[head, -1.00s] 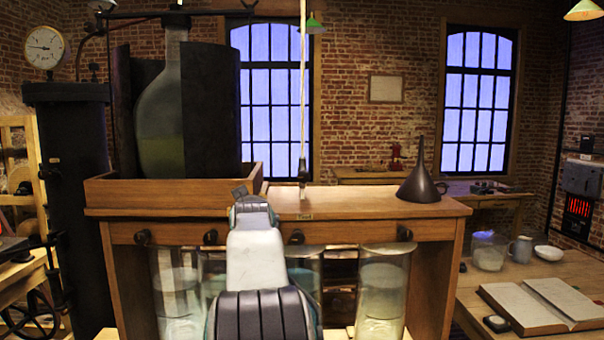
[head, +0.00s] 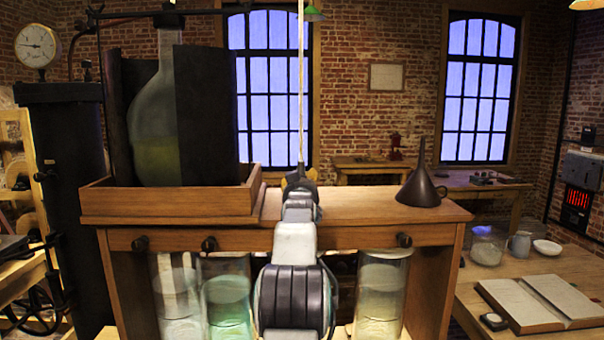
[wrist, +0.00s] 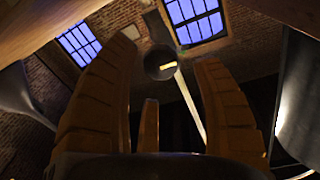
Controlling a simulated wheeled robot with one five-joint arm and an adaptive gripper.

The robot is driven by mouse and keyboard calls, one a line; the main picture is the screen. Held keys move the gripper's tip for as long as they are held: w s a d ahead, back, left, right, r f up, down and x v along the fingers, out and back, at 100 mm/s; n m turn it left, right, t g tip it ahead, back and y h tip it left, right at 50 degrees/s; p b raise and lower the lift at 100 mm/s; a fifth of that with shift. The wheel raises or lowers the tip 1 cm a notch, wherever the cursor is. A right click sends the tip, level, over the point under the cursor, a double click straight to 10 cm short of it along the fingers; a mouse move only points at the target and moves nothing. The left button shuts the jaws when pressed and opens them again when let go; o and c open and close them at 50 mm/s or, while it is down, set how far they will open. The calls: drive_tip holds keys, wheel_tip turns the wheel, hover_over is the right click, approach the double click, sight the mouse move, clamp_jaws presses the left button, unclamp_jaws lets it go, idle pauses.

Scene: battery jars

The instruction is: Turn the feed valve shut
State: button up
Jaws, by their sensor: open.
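A pale thin pipe (head: 301,80) hangs from above over the wooden bench. Its lower end carries a dark fitting, which looks like the feed valve; my gripper hides it in the head view. In the wrist view the valve (wrist: 160,62) shows as a dark round body with a small pale mark and a dark lever-like part. My gripper (head: 299,180) is at the pipe's lower end. In the wrist view my gripper (wrist: 168,58) is open, with one finger on each side of the valve. I cannot tell whether they touch it.
A large flask (head: 155,120) stands in a wooden tray (head: 170,202) on the left. A dark funnel (head: 421,185) stands on the bench (head: 360,200) at right. Dark knobs (head: 404,240) line its front, above glass jars (head: 380,295). The bench top between pipe and funnel is clear.

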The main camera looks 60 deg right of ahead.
drive_tip(key=shift+p+x, duration=1.25)
drive_tip(key=shift+x, duration=0.4)
drive_tip(key=shift+c, duration=0.3)
drive_tip(key=c, duration=1.1)
drive_tip(key=shift+m+b, duration=0.3)
drive_tip(key=shift+b, duration=0.05)
drive_tip(key=shift+m+b, duration=0.35)
drive_tip(key=shift+m, duration=0.25)
drive_tip(key=shift+c, duration=0.2)
drive_tip(key=shift+r+m, duration=0.1)
drive_tip(key=shift+m, duration=2.7)
